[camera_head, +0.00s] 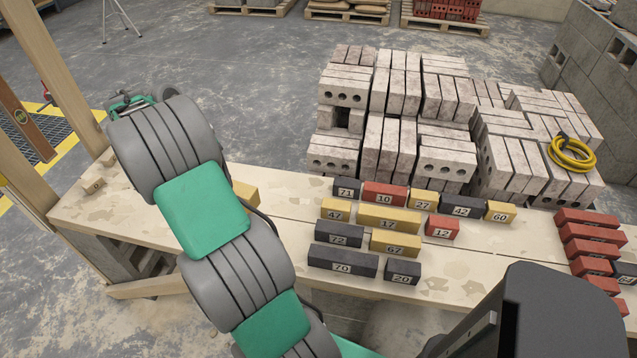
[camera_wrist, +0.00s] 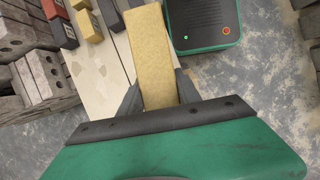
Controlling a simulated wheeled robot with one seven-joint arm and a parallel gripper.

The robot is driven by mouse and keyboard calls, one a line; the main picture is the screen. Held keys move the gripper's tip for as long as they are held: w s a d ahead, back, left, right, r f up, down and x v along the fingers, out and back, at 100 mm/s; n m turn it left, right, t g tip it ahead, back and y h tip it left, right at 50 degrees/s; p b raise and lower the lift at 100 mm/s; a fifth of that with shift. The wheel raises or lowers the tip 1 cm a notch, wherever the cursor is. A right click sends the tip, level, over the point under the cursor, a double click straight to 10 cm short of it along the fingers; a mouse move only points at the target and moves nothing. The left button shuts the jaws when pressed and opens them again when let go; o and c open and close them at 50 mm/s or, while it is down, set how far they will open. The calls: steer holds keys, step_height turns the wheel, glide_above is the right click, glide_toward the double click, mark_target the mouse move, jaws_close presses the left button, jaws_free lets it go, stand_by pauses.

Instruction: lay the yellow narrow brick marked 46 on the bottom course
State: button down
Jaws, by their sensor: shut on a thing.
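My gripper (camera_wrist: 158,90) is shut on a yellow brick (camera_wrist: 150,45) in the wrist view, with one dark finger on each side of it. No number shows on the brick's visible face, so I cannot read its mark. In the head view my arm hides the gripper. A yellow piece (camera_head: 246,194) shows partly behind the arm, over or on the pale plank table (camera_head: 290,185); I cannot tell whether it is the held brick. Among the laid-out bricks, the yellow ones in view read 27, 60, 47, 17 and 67.
Red, yellow and dark numbered bricks, such as dark brick 70 (camera_head: 342,262), stand in rows right of my arm. Grey blocks (camera_head: 400,95) are stacked behind. Red bricks (camera_head: 590,234) pile at the right. Small wooden blocks (camera_head: 93,184) sit at the table's left end.

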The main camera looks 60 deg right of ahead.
steer(key=s+d+f, duration=0.1)
steer(key=s+d, duration=0.6)
steer(key=d, duration=0.3)
steer(key=s+d+f+n, duration=0.1)
steer(key=s+d, duration=0.3)
steer(key=s, duration=0.5)
steer(key=s+d, duration=0.5)
steer(key=s, duration=0.5)
steer(key=s+d+f+n, duration=0.1)
steer(key=s+d, duration=0.3)
steer(key=s, duration=0.5)
glide_above(367, 186)
steer(key=w, duration=0.2)
step_height(367, 186, down, 10)
steer(key=shift+s+f+h, duration=0.15)
steer(key=shift+f+h, duration=0.05)
steer(key=shift+f, duration=0.5)
steer(key=shift+s+f+h, duration=0.1)
steer(key=shift+f+h, duration=0.1)
steer(key=shift+f, duration=0.5)
steer(key=shift+f, duration=0.1)
steer(key=c, duration=0.8)
jaws_free()
steer(key=shift+f, duration=0.1)
steer(key=shift+c, duration=0.2)
